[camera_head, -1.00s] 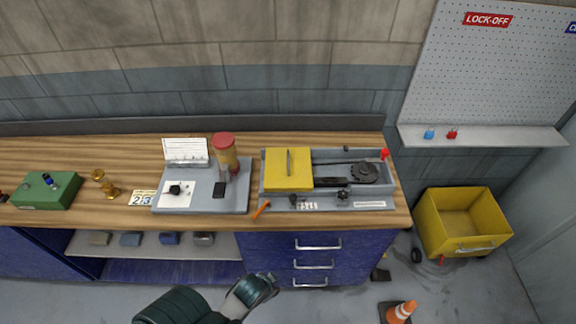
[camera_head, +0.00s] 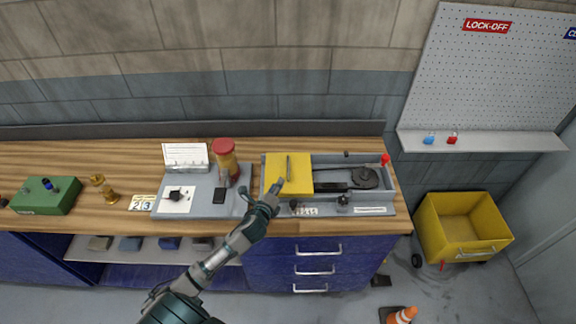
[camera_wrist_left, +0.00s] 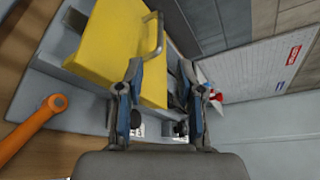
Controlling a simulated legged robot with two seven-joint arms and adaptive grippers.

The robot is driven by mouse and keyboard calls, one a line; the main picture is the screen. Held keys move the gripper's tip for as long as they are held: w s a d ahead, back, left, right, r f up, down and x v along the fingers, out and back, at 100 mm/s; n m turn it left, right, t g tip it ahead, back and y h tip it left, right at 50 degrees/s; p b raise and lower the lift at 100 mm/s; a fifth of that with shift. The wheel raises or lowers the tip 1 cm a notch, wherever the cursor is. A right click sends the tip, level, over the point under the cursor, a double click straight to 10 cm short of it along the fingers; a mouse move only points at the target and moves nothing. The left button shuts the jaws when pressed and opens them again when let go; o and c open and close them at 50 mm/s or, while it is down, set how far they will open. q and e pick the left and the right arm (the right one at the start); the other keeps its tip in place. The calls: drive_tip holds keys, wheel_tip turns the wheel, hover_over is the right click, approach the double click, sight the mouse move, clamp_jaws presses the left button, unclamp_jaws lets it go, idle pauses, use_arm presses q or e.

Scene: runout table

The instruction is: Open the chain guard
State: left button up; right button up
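The yellow chain guard (camera_head: 296,178) covers the left part of a grey tray-like unit (camera_head: 377,209) on the bench. A thin upright handle (camera_head: 289,168) stands on its top. In the left wrist view the guard (camera_wrist_left: 110,40) lies just ahead and to the left, with its bar handle (camera_wrist_left: 155,35) at its right side. My left gripper (camera_head: 275,193) is at the guard's front left corner. Its two fingers (camera_wrist_left: 160,80) are spread apart with nothing between them. Contact with the guard cannot be told. The right gripper does not show.
Right of the guard are a dark sprocket (camera_head: 363,178) and a red knob (camera_head: 385,159). A grey board (camera_head: 232,203) with a red-topped jar (camera_head: 224,150) stands left. Drawers are below.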

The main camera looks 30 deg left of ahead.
sight(288, 164)
use_arm(q)
drive_tip(key=x, duration=1.4)
drive_tip(key=shift+a+f, duration=0.1)
